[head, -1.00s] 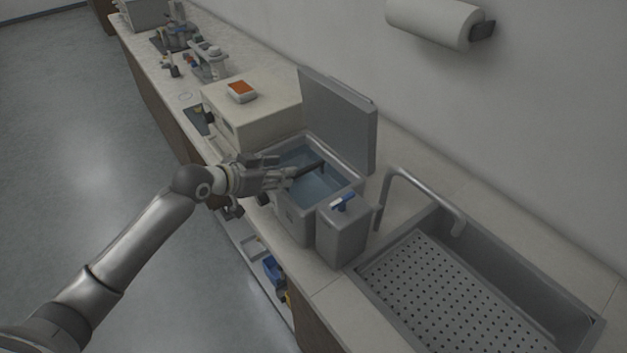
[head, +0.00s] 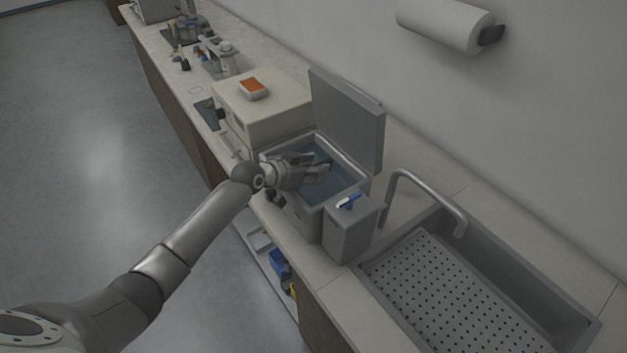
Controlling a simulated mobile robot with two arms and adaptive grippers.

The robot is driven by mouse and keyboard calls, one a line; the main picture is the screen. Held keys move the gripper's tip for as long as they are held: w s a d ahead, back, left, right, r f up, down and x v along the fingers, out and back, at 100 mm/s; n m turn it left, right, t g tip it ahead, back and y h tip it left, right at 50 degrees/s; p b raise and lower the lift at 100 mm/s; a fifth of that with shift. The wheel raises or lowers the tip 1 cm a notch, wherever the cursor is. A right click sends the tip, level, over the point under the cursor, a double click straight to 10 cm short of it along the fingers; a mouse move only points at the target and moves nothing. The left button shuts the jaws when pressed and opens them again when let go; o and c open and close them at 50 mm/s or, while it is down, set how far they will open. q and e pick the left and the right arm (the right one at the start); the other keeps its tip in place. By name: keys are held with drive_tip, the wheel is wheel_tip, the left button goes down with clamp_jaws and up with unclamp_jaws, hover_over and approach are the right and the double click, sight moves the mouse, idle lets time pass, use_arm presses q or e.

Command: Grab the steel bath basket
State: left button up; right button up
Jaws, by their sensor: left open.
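An open grey water bath (head: 301,215) stands on the counter, its lid (head: 348,122) raised at the back. Bluish water (head: 340,188) shows inside. My left gripper (head: 322,168) reaches in from the left over the bath, with its fingers open above or at the water. I cannot make out the steel basket clearly; the gripper covers the part of the bath where a dark bar showed before. I cannot tell whether the fingers touch anything. My right gripper is not in view.
A grey box with a blue-and-white item (head: 348,201) on top stands right of the bath. Beyond it are a tap (head: 428,190) and a sink with a perforated tray (head: 440,300). A beige machine (head: 262,115) stands left of the bath. A paper roll (head: 445,24) hangs on the wall.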

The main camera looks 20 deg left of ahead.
use_arm(q)
drive_tip(key=shift+w+d+f, duration=0.1)
drive_tip(key=shift+w+f, duration=0.05)
drive_tip(key=shift+w, duration=0.05)
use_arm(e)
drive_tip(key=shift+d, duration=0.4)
use_arm(q)
clamp_jaws()
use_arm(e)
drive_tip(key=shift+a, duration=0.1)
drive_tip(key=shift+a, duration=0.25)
